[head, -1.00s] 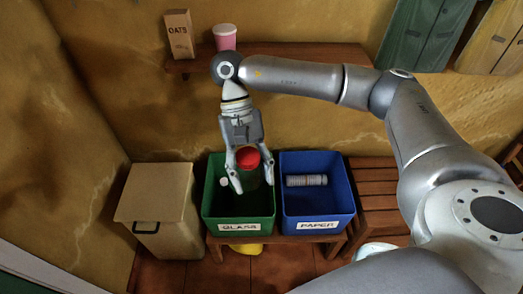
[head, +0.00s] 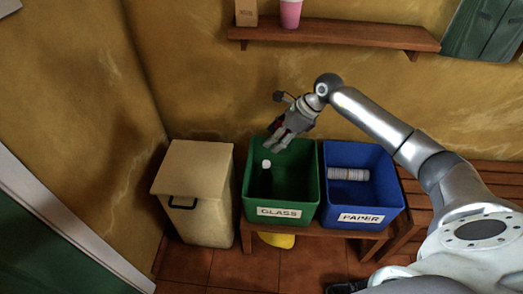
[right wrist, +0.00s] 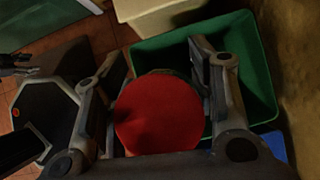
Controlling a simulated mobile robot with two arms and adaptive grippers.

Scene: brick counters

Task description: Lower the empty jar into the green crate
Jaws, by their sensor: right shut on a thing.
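The green crate (head: 262,212), labelled GLASS, stands on a low wooden bench, with a small white object (head: 266,163) inside. My right gripper (head: 276,146) is at the crate's back rim in the head view, fingers pointing down and left. In the right wrist view the jar's round red lid (right wrist: 158,112) sits between the fingers, which are shut on the jar. The green crate (right wrist: 150,58) shows beyond it there. The jar's body is hidden below the lid, and the gripper hides nearly all of the jar in the head view.
A blue crate (head: 385,219) labelled PAPER, holding a ribbed pale cylinder (head: 348,174), adjoins on the right. A lidded beige bin (head: 205,215) stands close on the left. A wall shelf (head: 350,35) with a carton and pink cup is above. A yellow object (head: 277,240) is under the bench.

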